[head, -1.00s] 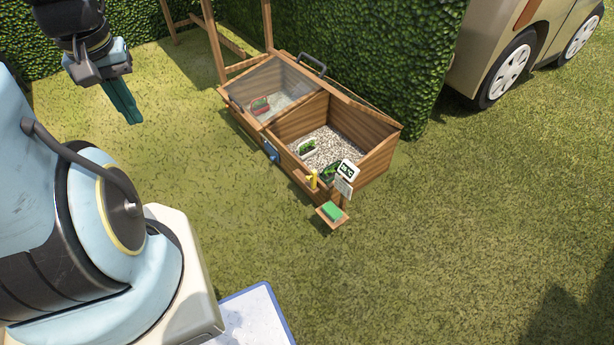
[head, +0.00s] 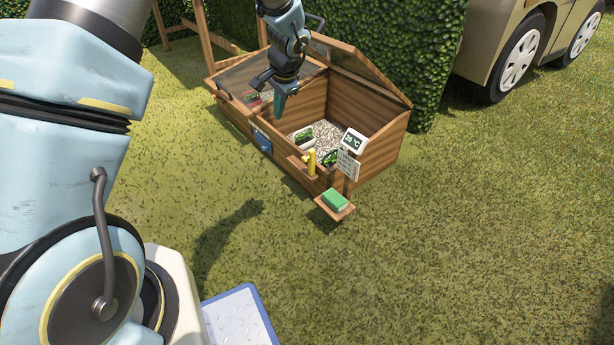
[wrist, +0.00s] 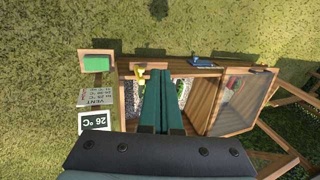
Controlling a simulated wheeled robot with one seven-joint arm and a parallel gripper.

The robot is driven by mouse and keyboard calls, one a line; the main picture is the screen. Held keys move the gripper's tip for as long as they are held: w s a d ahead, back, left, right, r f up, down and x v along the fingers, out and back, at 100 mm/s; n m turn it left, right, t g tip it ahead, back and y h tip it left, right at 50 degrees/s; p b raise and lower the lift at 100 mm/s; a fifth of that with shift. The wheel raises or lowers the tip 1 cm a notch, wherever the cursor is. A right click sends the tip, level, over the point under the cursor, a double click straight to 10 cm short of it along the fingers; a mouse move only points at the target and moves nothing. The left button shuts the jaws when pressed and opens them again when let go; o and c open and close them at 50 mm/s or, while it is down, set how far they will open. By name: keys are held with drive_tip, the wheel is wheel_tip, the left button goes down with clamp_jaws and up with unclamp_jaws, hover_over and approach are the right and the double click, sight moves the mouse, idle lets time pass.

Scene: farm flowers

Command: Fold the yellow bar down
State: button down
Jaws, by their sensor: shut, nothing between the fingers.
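The yellow bar (head: 312,161) stands upright on a small wooden ledge at the front right of the wooden cold frame (head: 285,165). It also shows in the wrist view (wrist: 140,76), just left of my fingertips and partly hidden by them. My gripper (head: 280,104) is above the front of the cold frame, left of the yellow bar and apart from it in the head view. Its green fingers point down, shut and empty. They also show in the wrist view (wrist: 161,74).
A display reading 26 °C (head: 354,140) and a sign (head: 348,165) stand right of the bar. A green sponge-like block (head: 335,200) lies on a small shelf. A blue fitting (head: 262,142) is on the front wall. Grass in front is clear.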

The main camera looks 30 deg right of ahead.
drive_tip(key=s+d+f+m+b, duration=0.1)
drive_tip(key=d+f+b, duration=0.1)
drive_tip(key=d+f, duration=0.3)
drive_tip(key=s+d+f+m+t+b, duration=0.1)
drive_tip(key=d+f+m+b, duration=0.1)
drive_tip(key=d+f, duration=0.3)
drive_tip(key=shift+s+d+f+h+b, duration=0.3)
drive_tip(key=shift+d+f+b, duration=0.15)
drive_tip(key=shift+f, duration=0.5)
drive_tip(key=b, duration=0.5)
approach(305, 160)
drive_tip(key=x, duration=0.6)
drive_tip(key=shift+d+f, duration=0.1)
drive_tip(key=shift+f, duration=0.25)
drive_tip(key=shift+w+r, duration=0.1)
drive_tip(key=shift+r, duration=0.05)
